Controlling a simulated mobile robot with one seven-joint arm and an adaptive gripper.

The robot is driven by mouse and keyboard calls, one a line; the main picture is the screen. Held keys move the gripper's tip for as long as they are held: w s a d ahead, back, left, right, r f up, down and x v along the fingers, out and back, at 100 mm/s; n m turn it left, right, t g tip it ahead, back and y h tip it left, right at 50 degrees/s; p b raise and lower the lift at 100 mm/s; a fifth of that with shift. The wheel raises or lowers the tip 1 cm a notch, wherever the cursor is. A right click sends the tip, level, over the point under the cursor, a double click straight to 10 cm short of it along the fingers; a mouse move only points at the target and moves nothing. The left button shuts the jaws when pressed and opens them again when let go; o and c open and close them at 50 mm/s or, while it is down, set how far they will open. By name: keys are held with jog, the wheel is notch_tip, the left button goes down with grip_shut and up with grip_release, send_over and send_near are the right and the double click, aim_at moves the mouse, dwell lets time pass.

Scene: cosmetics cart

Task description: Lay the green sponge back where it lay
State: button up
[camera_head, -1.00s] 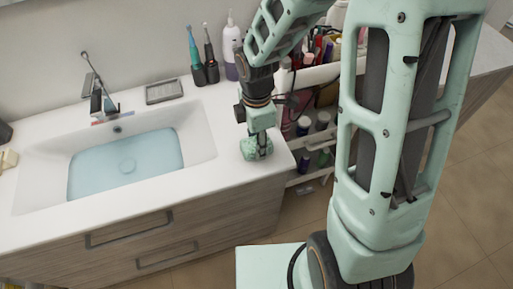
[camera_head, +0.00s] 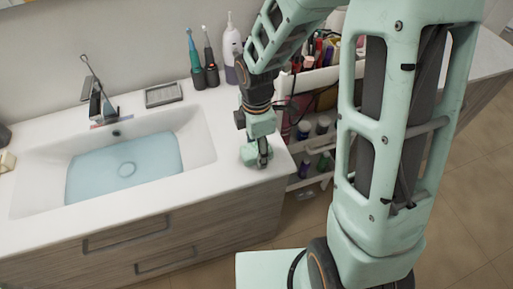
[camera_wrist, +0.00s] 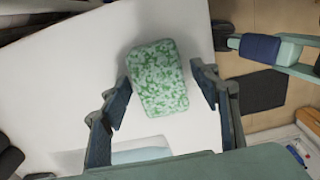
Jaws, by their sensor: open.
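The green sponge (camera_wrist: 158,80), mottled light and dark green, is between the spread fingers of my gripper (camera_wrist: 163,92) in the wrist view. A clear gap shows on its right, and its left edge is close to the left finger. The sponge appears to lie flat on the white countertop (camera_wrist: 75,75). In the head view the sponge (camera_head: 248,154) is at the counter's front right corner, partly hidden behind my gripper (camera_head: 261,159), which points down and is open.
The sink basin (camera_head: 125,170) is left of the sponge. Toothbrushes (camera_head: 202,60), a soap bottle (camera_head: 232,45) and a grey dish (camera_head: 163,94) stand along the back. The cart (camera_head: 312,155) with bottles is close on the right, past the counter's edge.

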aim_at(256, 148)
notch_tip(256, 148, up, 12)
jog(key=shift+r+p, duration=0.15)
jog(key=shift+p, duration=0.15)
dwell(0.4)
